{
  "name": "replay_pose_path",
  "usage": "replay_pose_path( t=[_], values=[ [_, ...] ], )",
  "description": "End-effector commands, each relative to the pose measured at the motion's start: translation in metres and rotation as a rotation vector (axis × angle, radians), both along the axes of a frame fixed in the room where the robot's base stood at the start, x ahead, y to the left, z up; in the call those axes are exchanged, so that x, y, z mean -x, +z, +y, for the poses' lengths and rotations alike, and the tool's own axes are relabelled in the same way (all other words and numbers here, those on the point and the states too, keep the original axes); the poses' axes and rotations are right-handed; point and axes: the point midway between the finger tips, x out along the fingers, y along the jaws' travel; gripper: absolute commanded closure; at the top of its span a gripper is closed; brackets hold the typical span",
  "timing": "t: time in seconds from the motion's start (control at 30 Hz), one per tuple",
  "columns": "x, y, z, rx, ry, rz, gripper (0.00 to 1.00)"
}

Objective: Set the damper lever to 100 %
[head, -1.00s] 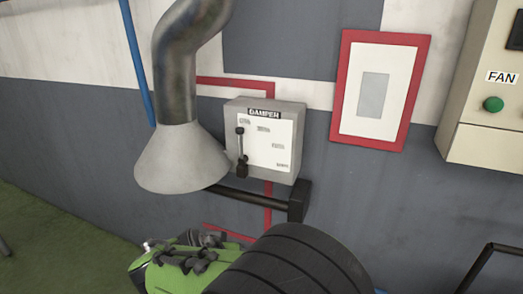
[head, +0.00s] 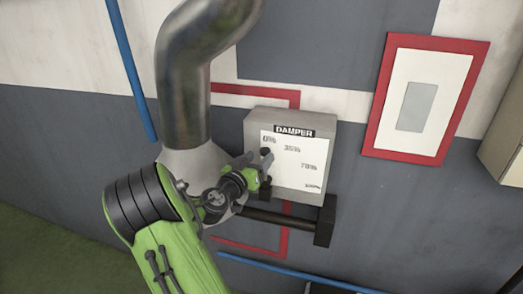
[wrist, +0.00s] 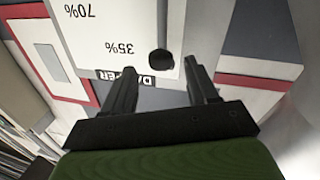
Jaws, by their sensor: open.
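The damper box (head: 327,165) is a grey wall box with a white scale plate marked 0%, 35%, 70% and 100%. The black knob of the damper lever (head: 266,152) shows just below the 0% mark; my gripper hides most of the lever. My gripper (head: 264,170) is in front of the left side of the box. In the wrist view the scale is upside down, and the round black lever knob (wrist: 161,62) appears between the tips of my open gripper (wrist: 160,68). I cannot tell whether the fingers touch it.
A grey duct with a flared hood (head: 183,95) hangs left of the box, close to my arm. A black bar (head: 285,221) runs below the box. A red-framed panel (head: 379,130) is on the wall to the right. The wall between box and frame is clear.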

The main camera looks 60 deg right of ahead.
Motion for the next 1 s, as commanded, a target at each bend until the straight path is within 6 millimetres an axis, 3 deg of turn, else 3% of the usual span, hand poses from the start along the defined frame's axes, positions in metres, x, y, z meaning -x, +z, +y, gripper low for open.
replay_pose_path(
  t=[0.17,0.43,0.8,1.0],
  values=[
    [0.001,0.002,-0.023,-0.001,-0.001,0.001,0.42],
    [0.0,-0.001,-0.025,-0.001,0.001,0.001,0.42],
    [0.0,0.0,-0.025,-0.001,0.001,0.0,0.97],
    [0.0,0.0,-0.025,-0.001,0.001,0.0,1.0]
  ],
)
